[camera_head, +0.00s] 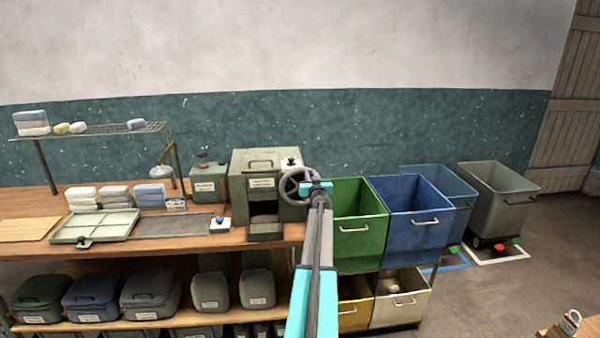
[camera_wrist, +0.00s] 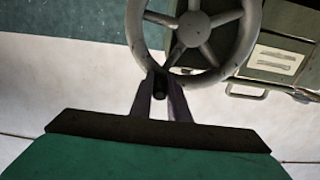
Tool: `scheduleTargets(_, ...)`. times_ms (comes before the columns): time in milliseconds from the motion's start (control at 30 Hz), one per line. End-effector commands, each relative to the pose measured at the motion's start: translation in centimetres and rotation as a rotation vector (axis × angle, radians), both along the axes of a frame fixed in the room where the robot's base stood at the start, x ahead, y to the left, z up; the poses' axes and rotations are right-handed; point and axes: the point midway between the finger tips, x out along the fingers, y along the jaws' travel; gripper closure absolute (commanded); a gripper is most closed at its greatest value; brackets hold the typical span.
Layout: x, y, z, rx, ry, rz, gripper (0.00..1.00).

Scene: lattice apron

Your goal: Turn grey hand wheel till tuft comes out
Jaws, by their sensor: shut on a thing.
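The grey hand wheel (camera_head: 283,190) is on the right side of a grey-green box machine (camera_head: 240,185) on the bench. My gripper (camera_head: 312,188) is at the wheel's right side. In the wrist view the spoked wheel (camera_wrist: 195,28) fills the top middle. There the two fingers of my gripper (camera_wrist: 160,88) are closed at the near part of its rim, with a short dark peg between them. Below the wheel, the machine's front has a dark opening above a small tray (camera_head: 265,232).
A green bin (camera_head: 358,228) and a blue bin (camera_head: 410,228) stand close to the right of the wheel. A small grey-green box (camera_head: 208,186) stands left of the machine. Folded cloths (camera_head: 115,196) and a flat tray (camera_head: 95,228) are farther left on the bench.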

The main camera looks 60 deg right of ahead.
Motion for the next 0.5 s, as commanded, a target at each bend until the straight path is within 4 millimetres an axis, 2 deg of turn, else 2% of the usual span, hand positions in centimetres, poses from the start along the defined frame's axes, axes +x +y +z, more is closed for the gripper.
scheduleTargets(500, -2.4, -1.8, -2.2, 0.001, -0.001, -0.002, 1.0)
